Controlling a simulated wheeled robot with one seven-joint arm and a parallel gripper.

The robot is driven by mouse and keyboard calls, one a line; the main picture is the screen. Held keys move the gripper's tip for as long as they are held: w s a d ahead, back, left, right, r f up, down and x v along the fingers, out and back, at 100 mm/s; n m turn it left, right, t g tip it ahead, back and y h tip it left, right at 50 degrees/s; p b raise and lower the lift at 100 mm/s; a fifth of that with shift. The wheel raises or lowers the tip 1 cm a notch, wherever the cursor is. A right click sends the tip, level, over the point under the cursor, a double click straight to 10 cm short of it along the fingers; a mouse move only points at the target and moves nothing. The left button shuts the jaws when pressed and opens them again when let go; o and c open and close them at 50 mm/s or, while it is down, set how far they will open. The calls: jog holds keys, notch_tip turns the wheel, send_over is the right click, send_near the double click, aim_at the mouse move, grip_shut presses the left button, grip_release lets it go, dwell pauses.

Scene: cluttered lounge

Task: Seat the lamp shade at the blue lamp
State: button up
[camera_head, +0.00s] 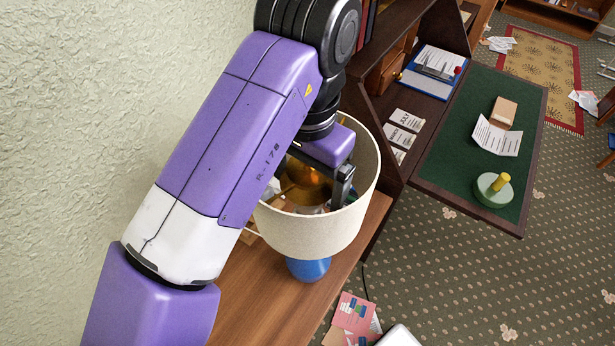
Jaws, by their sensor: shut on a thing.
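A cream drum-shaped lamp shade (305,235) is in the middle of the head view, partly covered by my arm. Below it a blue lamp base (308,269) shows, with its lower end over the wooden surface. The shade surrounds the top of the blue lamp in this view; whether it rests on the lamp cannot be told. My gripper (338,200) reaches down inside the open top of the shade. One dark finger shows near the shade's right inner wall. The grip point is partly hidden by the arm, and a brassy, orange-lit part (304,184) shows inside the shade.
The wooden tabletop (262,300) runs along the textured wall. To the right, a fold-down green desk leaf (455,150) holds a green round object with a yellow knob (494,188). Papers and pink cards (352,312) lie at the bottom. Patterned carpet is open at right.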

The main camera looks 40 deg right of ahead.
aim_at(308, 169)
jog(key=shift+f+b, duration=1.5)
jog(key=shift+f, duration=0.6)
jog(key=o, duration=1.2)
jog(key=shift+r, duration=0.15)
notch_tip(308, 169, up, 8)
jog(key=shift+f, duration=0.2)
